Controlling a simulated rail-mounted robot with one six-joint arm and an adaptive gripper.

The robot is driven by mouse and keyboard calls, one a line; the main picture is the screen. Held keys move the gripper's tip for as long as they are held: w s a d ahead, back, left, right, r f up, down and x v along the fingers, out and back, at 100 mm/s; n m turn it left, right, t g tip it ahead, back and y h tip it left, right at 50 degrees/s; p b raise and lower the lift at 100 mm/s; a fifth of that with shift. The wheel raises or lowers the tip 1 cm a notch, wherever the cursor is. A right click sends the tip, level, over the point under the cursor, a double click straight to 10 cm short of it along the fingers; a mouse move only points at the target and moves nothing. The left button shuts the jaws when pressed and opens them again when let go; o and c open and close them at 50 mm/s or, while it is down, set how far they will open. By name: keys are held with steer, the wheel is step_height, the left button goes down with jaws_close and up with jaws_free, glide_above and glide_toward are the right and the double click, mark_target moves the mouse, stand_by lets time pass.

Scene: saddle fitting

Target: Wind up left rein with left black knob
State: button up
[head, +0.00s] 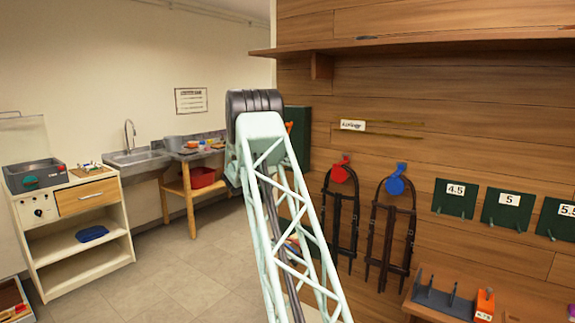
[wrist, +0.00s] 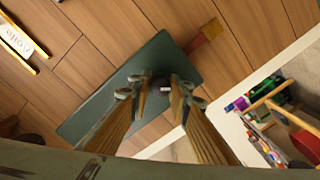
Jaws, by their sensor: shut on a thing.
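A dark green board (wrist: 95,122) is mounted on the wood wall, and its edge also shows behind my arm in the head view (head: 303,150). In the wrist view a small black knob (wrist: 161,84) with a pale mark sits on the board between my fingertips. My gripper (wrist: 157,92) is shut on this knob, one finger on each side. A brown-orange strap-like piece (wrist: 206,33) sticks out past the board's upper edge; I cannot tell whether it is the rein. In the head view my arm hides most of the board and the gripper.
A wood shelf (head: 420,45) runs above the board. Bridles hang on a red hook (head: 341,170) and a blue hook (head: 396,181) to the right. A white label (head: 352,125) with thin rails is beside the board. A sink (head: 138,158) and cabinet stand at the left.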

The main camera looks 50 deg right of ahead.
steer(key=m, duration=1)
stand_by(0.7)
steer(key=o, duration=0.9)
steer(key=shift+a, duration=0.15)
steer(key=shift+s+a, duration=0.15)
steer(key=shift+a, duration=5.7)
